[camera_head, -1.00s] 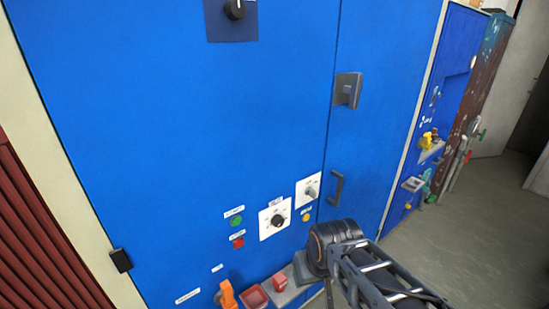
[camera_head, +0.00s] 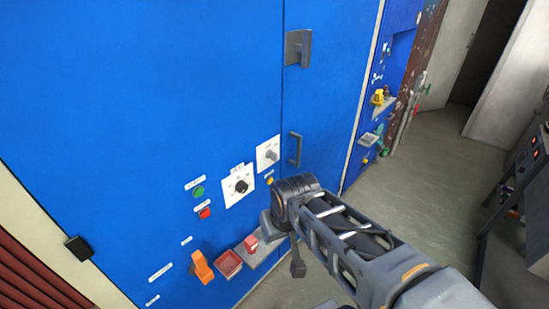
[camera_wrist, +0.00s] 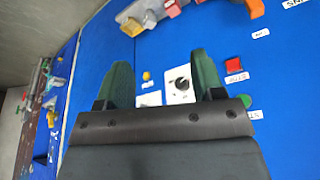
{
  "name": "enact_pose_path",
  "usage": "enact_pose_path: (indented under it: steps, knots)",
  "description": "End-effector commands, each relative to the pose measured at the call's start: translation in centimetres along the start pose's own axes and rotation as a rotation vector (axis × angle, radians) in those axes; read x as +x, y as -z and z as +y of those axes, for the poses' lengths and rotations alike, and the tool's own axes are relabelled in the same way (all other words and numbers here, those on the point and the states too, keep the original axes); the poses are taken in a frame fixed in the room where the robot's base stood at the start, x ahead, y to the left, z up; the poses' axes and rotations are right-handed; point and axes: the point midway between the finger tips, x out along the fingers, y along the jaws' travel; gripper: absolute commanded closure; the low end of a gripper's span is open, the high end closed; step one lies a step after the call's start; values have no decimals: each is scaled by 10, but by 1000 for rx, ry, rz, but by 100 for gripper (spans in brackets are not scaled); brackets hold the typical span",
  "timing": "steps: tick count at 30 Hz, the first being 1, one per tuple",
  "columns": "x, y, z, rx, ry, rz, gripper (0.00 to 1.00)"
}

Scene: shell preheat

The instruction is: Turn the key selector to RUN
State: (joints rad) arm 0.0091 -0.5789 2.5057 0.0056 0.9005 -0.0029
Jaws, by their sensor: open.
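Two white selector plates sit on the blue cabinet door. The lower one has a black round knob (camera_head: 240,186); the upper right one has a small grey knob (camera_head: 269,154) that looks like the key selector. Its setting is too small to read. In the wrist view the black knob (camera_wrist: 181,85) shows between the fingers, and the other white plate (camera_wrist: 149,99) is partly hidden beside the left finger. My gripper (camera_wrist: 160,60) is open and empty, with green fingers apart from the panel. In the head view my wrist covers the area below right of the plates.
A green button (camera_head: 198,192), a red button (camera_head: 204,213) and a yellow lamp (camera_head: 270,181) are near the plates. An orange handle (camera_head: 202,267) and a red box (camera_head: 229,263) stick out below. A dark door handle (camera_head: 295,149) protrudes at right.

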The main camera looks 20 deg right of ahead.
Motion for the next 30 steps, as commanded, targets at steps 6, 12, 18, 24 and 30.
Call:
enact_pose_path:
  steps: [6, 12, 18, 24, 30]
  knots:
    - [62, -15, 52, 168, -73, -116, 38]
    - [123, 19, 173, 78, -333, 37, 38]
    - [151, 71, 263, -316, -544, 304, 38]
    - [153, 125, 279, -846, -653, 632, 38]
    - [127, 158, 228, -1298, -661, 975, 38]
